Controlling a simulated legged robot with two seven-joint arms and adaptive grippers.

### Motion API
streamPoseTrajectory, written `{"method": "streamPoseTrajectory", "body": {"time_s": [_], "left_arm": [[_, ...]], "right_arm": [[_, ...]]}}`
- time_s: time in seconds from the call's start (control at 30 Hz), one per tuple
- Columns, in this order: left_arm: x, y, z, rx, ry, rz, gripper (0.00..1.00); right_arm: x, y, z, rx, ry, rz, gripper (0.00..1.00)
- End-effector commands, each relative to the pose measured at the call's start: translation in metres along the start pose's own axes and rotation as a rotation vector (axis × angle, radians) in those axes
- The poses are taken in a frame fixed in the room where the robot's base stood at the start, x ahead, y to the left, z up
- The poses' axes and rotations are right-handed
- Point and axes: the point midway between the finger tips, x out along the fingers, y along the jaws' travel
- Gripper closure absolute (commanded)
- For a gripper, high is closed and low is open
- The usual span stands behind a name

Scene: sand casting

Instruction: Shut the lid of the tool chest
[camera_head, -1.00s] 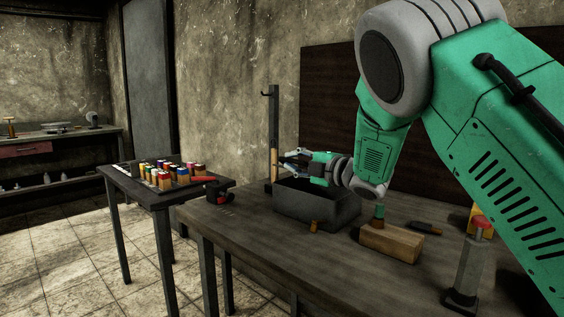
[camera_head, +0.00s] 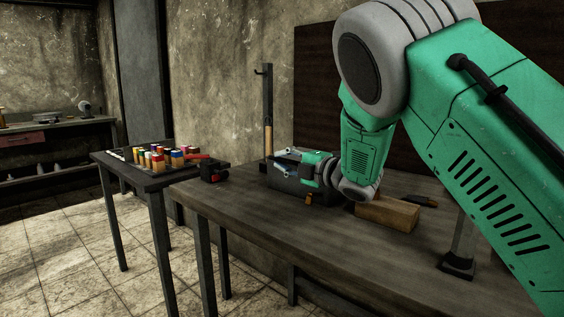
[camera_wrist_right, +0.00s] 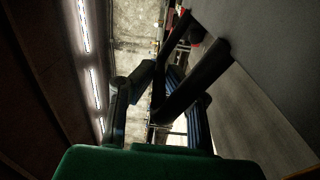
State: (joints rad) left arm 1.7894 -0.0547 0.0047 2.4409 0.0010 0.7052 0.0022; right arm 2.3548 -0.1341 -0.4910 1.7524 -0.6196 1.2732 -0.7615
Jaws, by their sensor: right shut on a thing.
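The tool chest (camera_head: 314,194) is a dark grey box on the workbench. My right gripper (camera_head: 282,164) is low at its top, on the left side, and hides much of the opening. The lid is hard to make out behind the gripper and wrist, so its angle cannot be told. In the right wrist view the dark fingers (camera_wrist_right: 160,92) close around a dark edge, which seems to be the lid. My left gripper is not in view.
A grey post (camera_head: 462,240) is at the right. A side table (camera_head: 150,180) holds colourful blocks. The bench front (camera_head: 290,240) is clear.

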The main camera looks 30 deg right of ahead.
Motion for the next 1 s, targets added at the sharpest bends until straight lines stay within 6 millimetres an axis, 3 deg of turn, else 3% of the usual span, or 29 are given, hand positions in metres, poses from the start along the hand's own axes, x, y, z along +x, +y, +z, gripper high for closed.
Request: {"method": "streamPoseTrajectory", "body": {"time_s": [0.13, 0.17, 0.2, 0.6, 1.0], "left_arm": [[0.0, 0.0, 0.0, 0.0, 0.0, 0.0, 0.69], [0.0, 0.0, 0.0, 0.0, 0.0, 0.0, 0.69], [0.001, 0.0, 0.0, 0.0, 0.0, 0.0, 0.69], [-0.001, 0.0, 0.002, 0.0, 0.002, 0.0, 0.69], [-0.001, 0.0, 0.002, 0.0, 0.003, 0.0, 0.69]], "right_arm": [[-0.001, -0.009, -0.002, 0.006, 0.004, -0.018, 1.0], [-0.001, -0.01, -0.002, 0.006, 0.005, -0.019, 0.79], [-0.001, -0.01, -0.002, 0.006, 0.005, -0.019, 0.69], [-0.008, -0.005, -0.001, 0.003, 0.001, -0.011, 0.69], [-0.085, -0.006, 0.001, 0.006, 0.0, -0.013, 0.69]]}}
